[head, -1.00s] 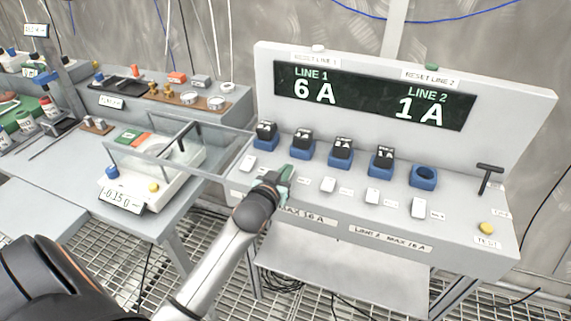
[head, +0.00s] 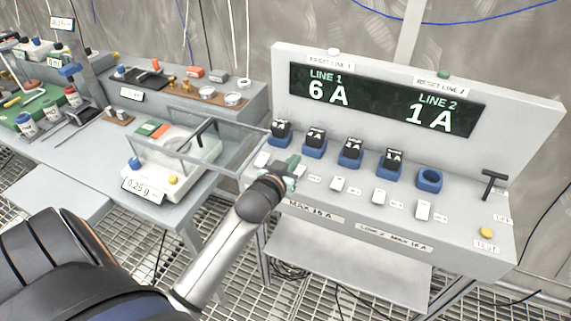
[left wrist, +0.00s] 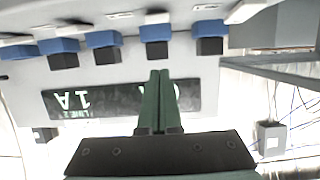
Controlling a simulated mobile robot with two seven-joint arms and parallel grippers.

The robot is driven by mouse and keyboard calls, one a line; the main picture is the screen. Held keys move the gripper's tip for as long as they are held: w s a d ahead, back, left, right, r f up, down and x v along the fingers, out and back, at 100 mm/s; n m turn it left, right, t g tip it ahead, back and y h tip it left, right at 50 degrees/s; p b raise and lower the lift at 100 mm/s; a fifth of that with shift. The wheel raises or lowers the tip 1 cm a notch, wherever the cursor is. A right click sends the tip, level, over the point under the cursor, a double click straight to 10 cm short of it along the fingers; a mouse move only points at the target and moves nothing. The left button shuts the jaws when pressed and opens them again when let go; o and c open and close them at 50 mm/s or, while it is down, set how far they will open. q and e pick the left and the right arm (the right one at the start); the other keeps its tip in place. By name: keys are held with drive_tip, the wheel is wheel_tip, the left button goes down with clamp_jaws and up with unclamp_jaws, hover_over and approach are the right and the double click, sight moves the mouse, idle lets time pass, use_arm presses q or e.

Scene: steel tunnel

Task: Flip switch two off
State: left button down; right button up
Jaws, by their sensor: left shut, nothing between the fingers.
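A pale control panel (head: 470,215) has a row of white switches along its front: the first (head: 262,159), third (head: 337,184), fourth (head: 379,196) and fifth (head: 423,210) show clearly. Switch two, second from the left, is mostly hidden by my left gripper (head: 293,163); I cannot tell its position or whether I touch it. The gripper's green fingers are shut and empty, over the panel front; they also show together in the left wrist view (left wrist: 158,102). The display (head: 385,100) reads LINE 1 6 A and LINE 2 1 A. My right gripper is out of view.
Black plugs sit in blue sockets (head: 352,149) behind the switches; the rightmost socket (head: 429,180) is empty. A black T-handle (head: 494,180) and yellow button (head: 486,232) stand at the right. A clear box (head: 200,150) and scale (head: 150,187) lie left of the panel.

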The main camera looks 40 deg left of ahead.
use_arm(q)
drive_tip(key=shift+r+v, duration=0.2)
drive_tip(key=shift+v, duration=1.15)
drive_tip(key=shift+r+v, duration=0.2)
drive_tip(key=shift+v, duration=1.15)
drive_tip(key=shift+w, duration=0.2)
